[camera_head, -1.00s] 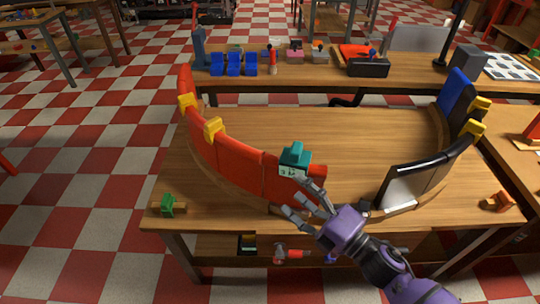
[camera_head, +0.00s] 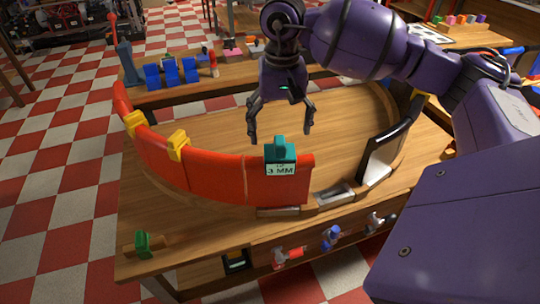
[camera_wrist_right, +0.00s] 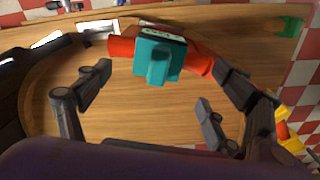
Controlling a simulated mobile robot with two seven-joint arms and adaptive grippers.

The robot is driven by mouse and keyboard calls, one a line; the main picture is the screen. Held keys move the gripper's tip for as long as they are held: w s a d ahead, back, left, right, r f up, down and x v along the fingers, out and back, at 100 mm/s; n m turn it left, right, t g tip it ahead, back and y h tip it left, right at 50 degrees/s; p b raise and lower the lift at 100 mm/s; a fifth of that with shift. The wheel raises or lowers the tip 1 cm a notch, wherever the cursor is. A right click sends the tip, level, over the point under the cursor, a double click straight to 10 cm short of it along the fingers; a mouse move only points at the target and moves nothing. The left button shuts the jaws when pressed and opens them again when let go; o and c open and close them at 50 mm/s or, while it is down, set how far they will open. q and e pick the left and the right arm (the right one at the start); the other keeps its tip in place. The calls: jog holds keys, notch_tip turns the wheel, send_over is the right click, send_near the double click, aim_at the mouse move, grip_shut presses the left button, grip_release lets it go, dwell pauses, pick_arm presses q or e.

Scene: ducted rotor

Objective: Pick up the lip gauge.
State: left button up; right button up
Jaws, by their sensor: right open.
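The lip gauge (camera_head: 280,155) is a teal block with a raised grip and a white label reading "3 MM". It sits over the top edge of the red curved wall panel (camera_head: 230,172), near that panel's right end. In the wrist view the gauge (camera_wrist_right: 158,58) shows from above, ahead of and between the fingers. My right gripper (camera_head: 280,135) points down with its fingers spread, above and just behind the gauge, holding nothing. In the wrist view the right gripper (camera_wrist_right: 155,105) is also open. My left gripper is not in view.
Yellow clips (camera_head: 178,144) grip the red wall on the left. A black-and-white panel (camera_head: 385,150) stands on the right. A green clamp (camera_head: 143,244) lies at the table's front left. Tools hang below the front edge. The wooden floor inside the ring is clear.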

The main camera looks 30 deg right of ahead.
aim_at(280, 142)
notch_tip(280, 142, down, 6)
jog(key=shift+w+d+r+p, duration=0.1)
jog(key=shift+d+r+p, duration=0.1)
jog(key=shift+p, duration=0.45)
jog(key=shift+f, duration=0.55)
jog(key=c, duration=1.4)
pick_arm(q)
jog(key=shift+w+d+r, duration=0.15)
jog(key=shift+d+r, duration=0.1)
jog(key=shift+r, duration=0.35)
pick_arm(e)
jog(key=shift+c, duration=0.2)
